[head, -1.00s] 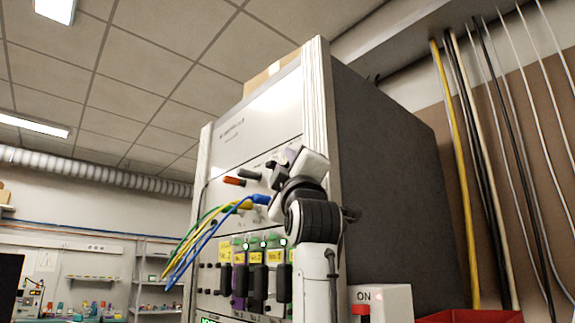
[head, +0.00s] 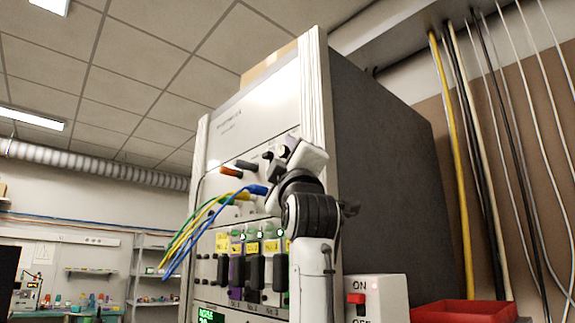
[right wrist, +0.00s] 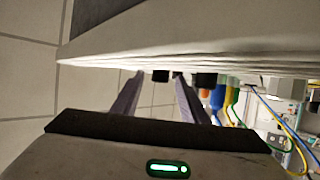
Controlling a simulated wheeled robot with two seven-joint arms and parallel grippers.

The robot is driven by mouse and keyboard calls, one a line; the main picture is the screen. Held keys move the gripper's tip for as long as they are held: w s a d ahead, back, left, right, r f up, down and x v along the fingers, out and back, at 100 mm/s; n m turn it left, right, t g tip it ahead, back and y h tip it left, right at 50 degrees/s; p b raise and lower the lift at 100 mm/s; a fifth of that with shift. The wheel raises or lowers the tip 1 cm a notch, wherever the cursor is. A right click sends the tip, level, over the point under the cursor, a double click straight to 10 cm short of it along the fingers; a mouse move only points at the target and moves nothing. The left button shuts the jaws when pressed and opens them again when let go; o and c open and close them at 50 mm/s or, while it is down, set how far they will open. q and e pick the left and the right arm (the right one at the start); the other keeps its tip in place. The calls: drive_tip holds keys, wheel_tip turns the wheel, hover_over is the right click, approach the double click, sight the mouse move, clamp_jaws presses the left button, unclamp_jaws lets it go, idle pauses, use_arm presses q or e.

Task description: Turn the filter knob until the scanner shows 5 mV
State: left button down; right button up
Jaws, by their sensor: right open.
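The tall grey rack (head: 262,110) carries a front panel with several plugs and dark controls. My right gripper (head: 275,162) is at the panel's right part, just right of the plugs. In the right wrist view its two fingers (right wrist: 158,98) are spread with a gap between them. A small black knob (right wrist: 160,76) on the panel edge appears between and just beyond the fingertips; I cannot tell whether they touch it. I cannot tell which control is the filter knob. A green-lit screen (head: 210,315) shows at the bottom edge, its reading cut off. My left gripper is out of view.
Blue, yellow and green cables (head: 205,222) hang from the panel left of my right gripper. Several black modules (head: 256,272) sit below. A white ON/OFF switch box (head: 377,297) and a red tray (head: 465,313) stand at the lower right.

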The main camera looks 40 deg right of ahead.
drive_tip(key=b+v, duration=0.2)
drive_tip(key=v, duration=0.7)
drive_tip(key=shift+f+b, duration=0.2)
drive_tip(key=shift+b, duration=0.1)
drive_tip(key=shift+s, duration=0.15)
